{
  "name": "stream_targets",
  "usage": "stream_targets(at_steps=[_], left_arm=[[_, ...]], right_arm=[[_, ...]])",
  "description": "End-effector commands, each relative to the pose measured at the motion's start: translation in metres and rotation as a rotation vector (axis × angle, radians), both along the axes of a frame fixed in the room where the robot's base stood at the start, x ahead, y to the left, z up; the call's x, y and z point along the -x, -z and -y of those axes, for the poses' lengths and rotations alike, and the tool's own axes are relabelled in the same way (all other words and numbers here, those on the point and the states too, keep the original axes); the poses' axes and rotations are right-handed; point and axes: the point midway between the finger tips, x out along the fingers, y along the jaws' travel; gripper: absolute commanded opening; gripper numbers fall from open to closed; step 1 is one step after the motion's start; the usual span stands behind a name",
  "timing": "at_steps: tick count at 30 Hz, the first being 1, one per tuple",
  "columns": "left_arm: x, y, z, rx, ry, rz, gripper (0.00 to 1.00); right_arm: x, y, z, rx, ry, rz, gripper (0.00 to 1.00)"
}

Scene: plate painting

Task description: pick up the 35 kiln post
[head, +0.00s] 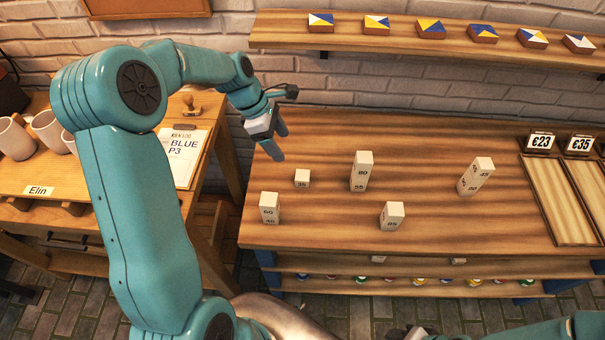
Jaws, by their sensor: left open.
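The 35 kiln post (302,178) is a short, pale cube standing on the wooden table, left of the middle, with 35 on its front face. My left gripper (280,142) is open and empty. It hangs over the table's back left corner, behind and a little left of the 35 post, apart from it.
Taller pale posts stand around: the 60/40 post (269,208) front left, the 80/55 post (361,172) to the right, the 85 post (392,216) front middle, another post (476,176) farther right. Wooden trays (551,201) lie at the right. Bare table (320,132) lies behind.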

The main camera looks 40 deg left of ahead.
Motion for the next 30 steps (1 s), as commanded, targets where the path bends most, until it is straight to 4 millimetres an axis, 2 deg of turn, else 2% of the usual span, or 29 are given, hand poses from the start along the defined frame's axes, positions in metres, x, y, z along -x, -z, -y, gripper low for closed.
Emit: stream_targets(at_steps=[3, 9, 17, 24, 30], left_arm=[[-0.003, 0.028, 0.013, 0.004, 0.003, -0.006, 0.72], [-0.010, 0.065, 0.026, 0.002, 0.004, -0.003, 0.72], [-0.016, 0.085, 0.033, 0.002, 0.002, -0.003, 0.72], [-0.024, 0.118, 0.046, 0.001, 0.003, -0.001, 0.72], [-0.025, 0.124, 0.047, 0.000, 0.001, 0.000, 0.72]], right_arm=[[0.000, -0.003, 0.000, 0.000, 0.000, 0.000, 0.43], [0.000, -0.007, 0.000, 0.000, 0.000, 0.000, 0.43], [0.000, -0.012, 0.000, 0.000, 0.000, 0.000, 0.43], [0.000, -0.021, 0.000, 0.000, 0.000, 0.000, 0.43], [0.000, -0.021, 0.000, 0.000, -0.001, 0.000, 0.43]])
